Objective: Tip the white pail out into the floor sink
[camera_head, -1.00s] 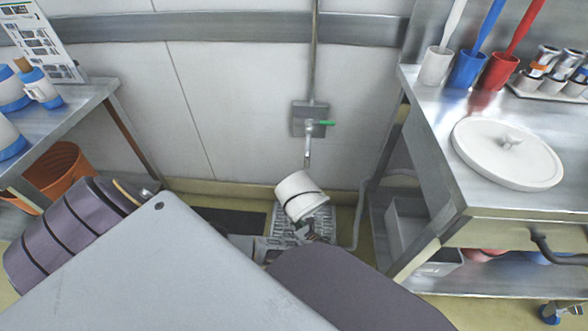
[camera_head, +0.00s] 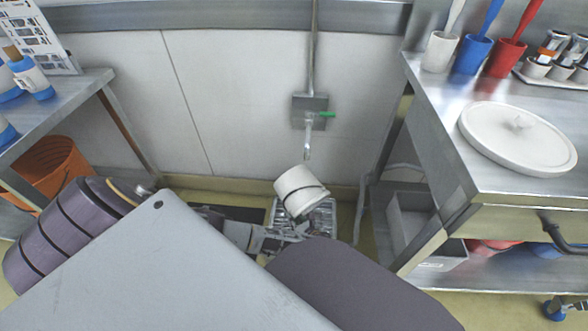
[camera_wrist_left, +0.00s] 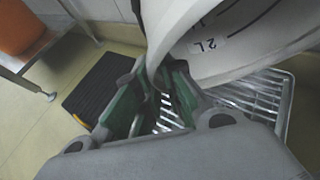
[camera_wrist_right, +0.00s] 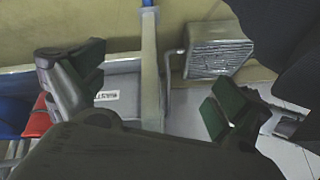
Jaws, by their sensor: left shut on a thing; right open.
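The white pail (camera_head: 298,186) is tilted above the floor sink (camera_head: 318,219), under the wall tap (camera_head: 308,125). In the left wrist view the pail (camera_wrist_left: 250,45) shows large, with volume marks on its wall. My left gripper (camera_head: 298,226) is shut on it at its lower edge; the left wrist view shows the green-padded fingers (camera_wrist_left: 155,105) against its rim or handle. The sink's metal grate (camera_wrist_left: 260,90) lies below. In the right wrist view my right gripper (camera_wrist_right: 155,85) is open and empty; the grated sink (camera_wrist_right: 218,58) shows beyond it.
A steel table (camera_head: 440,120) with a round white lid (camera_head: 517,146) stands at right, grey bin (camera_head: 415,225) on its lower shelf. A steel bench (camera_head: 60,100) and orange bucket (camera_head: 50,165) are at left. A dark mat (camera_wrist_left: 103,88) lies beside the sink.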

